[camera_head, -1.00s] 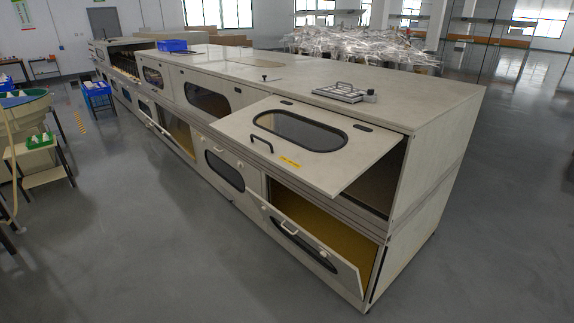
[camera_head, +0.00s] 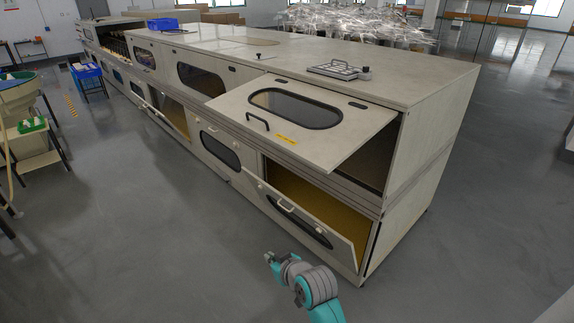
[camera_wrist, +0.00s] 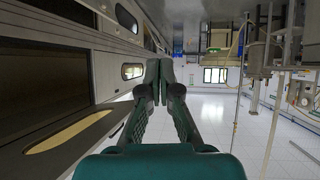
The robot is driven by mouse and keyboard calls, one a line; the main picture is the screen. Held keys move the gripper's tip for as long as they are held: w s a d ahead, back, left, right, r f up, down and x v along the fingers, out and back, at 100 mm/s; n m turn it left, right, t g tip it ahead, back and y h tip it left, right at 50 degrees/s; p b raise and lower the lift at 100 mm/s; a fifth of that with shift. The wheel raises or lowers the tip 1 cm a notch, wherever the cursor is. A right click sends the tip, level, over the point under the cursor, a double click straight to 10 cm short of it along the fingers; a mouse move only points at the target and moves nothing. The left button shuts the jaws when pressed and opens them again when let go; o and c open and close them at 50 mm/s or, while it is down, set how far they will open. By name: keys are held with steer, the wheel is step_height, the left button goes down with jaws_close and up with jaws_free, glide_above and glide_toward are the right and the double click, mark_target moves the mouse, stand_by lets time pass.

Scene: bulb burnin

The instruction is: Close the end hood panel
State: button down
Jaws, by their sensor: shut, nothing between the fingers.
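The end hood panel (camera_head: 286,112) is the pale upper flap at the near right end of the long machine. It is swung up and out, leaving a dark gap under its right side. It has an oval window, a black handle (camera_head: 257,121) and a yellow label. My gripper (camera_wrist: 159,72) shows in the wrist view with its fingers together and nothing between them.
A lower panel (camera_head: 312,215) with a white handle hangs tilted open below the hood panel, close to my arm. The machine top carries a metal fixture (camera_head: 338,69). Blue and green bins stand at the far left.

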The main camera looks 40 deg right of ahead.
steer(key=w+d+r+n+g, duration=0.1)
steer(key=w+d+r, duration=0.4)
steer(key=r, duration=0.3)
steer(key=w+d+r, duration=0.5)
steer(key=d+r, duration=0.1)
steer(key=r, duration=0.2)
steer(key=d+r+n+g, duration=0.1)
steer(key=d+r, duration=0.3)
steer(key=r, duration=0.5)
steer(key=d+r, duration=0.4)
steer(key=r, duration=0.6)
glide_above(283, 145)
steer(key=s+a, duration=0.1)
steer(key=s, duration=0.1)
step_height(283, 145, down, 8)
steer(key=shift+s+d+f, duration=0.1)
steer(key=shift+d+f, duration=0.05)
steer(key=shift+f, duration=0.35)
steer(key=shift+s+d+f, duration=0.1)
steer(key=shift+f, duration=0.95)
steer(key=shift+f, duration=0.15)
